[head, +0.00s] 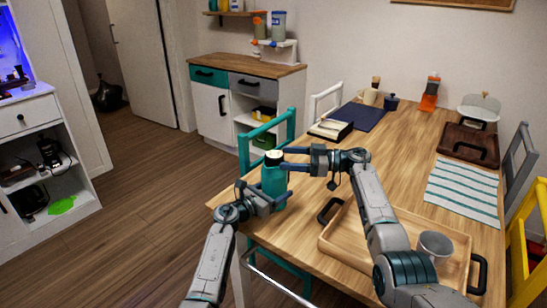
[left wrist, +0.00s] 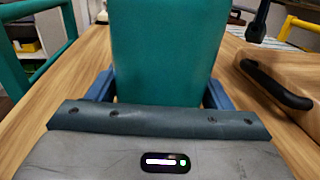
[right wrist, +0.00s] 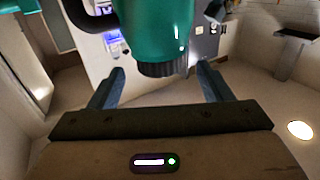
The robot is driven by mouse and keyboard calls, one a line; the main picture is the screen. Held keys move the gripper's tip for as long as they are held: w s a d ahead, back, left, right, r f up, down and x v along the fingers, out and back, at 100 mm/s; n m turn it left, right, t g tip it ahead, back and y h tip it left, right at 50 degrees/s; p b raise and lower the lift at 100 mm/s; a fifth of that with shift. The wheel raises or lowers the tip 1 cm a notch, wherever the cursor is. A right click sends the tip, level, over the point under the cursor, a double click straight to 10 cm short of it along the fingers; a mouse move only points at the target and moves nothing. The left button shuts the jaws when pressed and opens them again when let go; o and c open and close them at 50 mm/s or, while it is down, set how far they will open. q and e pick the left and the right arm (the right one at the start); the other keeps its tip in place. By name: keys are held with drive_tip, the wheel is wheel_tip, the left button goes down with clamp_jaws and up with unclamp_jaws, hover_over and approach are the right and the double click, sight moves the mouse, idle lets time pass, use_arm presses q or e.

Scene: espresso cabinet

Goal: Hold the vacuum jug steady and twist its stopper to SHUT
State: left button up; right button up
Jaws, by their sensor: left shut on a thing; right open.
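The teal vacuum jug (head: 273,183) stands upright at the near left corner of the wooden table. Its stopper (head: 273,156) has a pale top in the head view; a dark ribbed ring (right wrist: 162,69) shows at that end in the right wrist view. My left gripper (head: 271,199) is shut on the jug's body, which fills the space between its blue fingers in the left wrist view (left wrist: 165,50). My right gripper (head: 276,161) is open at stopper height, its fingers (right wrist: 160,82) on either side of the ribbed ring with gaps. No SHUT mark is readable.
A wooden tray (head: 345,236) with black handles and a grey cup (head: 434,246) lies right of the jug, under my right arm. A striped cloth (head: 462,190), a dark tray (head: 468,146) and a navy mat (head: 358,116) lie farther back. A teal chair (head: 267,130) stands behind the jug.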

sight(273, 157)
drive_tip(key=a, duration=0.5)
drive_tip(key=shift+w+a, duration=0.1)
drive_tip(key=shift+w, duration=0.2)
drive_tip(key=c, duration=1)
